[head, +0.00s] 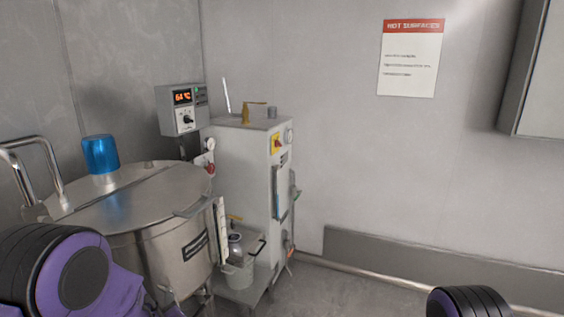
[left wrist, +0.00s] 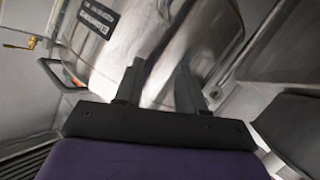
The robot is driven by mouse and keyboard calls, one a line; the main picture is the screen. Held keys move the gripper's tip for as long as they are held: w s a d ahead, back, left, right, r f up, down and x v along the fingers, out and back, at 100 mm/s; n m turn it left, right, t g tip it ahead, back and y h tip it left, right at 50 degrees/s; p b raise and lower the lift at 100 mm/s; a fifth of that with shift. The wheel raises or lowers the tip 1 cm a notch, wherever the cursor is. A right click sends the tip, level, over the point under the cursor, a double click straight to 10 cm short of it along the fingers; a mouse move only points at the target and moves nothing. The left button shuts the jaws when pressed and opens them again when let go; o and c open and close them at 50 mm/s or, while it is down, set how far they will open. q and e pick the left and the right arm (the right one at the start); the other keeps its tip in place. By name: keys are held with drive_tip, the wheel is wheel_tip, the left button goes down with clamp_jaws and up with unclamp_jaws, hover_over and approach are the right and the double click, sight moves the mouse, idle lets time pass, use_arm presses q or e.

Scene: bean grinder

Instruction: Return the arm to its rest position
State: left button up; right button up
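My left arm (head: 75,270), purple with black joint covers, comes in at the lower left of the head view in front of the steel vessel. I cannot make out its fingers there. In the left wrist view my left gripper (left wrist: 159,82) has its two dark fingers apart with nothing between them, so it is open and empty. The steel vessel (left wrist: 200,35) is behind the fingers. A black part of my right arm (head: 468,301) shows at the lower right of the head view. The right gripper is out of view.
Floor (head: 345,295) is clear to the right.

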use_arm(q)
drive_tip(key=s+f+m+g+h, duration=0.1)
drive_tip(key=s+f+g, duration=0.2)
drive_tip(key=s+f, duration=0.4)
drive_tip(key=s+f+m+g+h, duration=0.1)
drive_tip(key=s+f+g, duration=0.2)
drive_tip(key=s+f, duration=0.4)
drive_tip(key=s+f+m+g+h, duration=0.1)
drive_tip(key=s+f+g, duration=0.2)
drive_tip(key=s, duration=1.8)
wheel_tip(320, 180, down, 4)
drive_tip(key=shift+s+f+m+h, duration=0.1)
drive_tip(key=shift+s+m+h, duration=0.1)
drive_tip(key=shift+m+h, duration=0.15)
drive_tip(key=shift+d, duration=0.1)
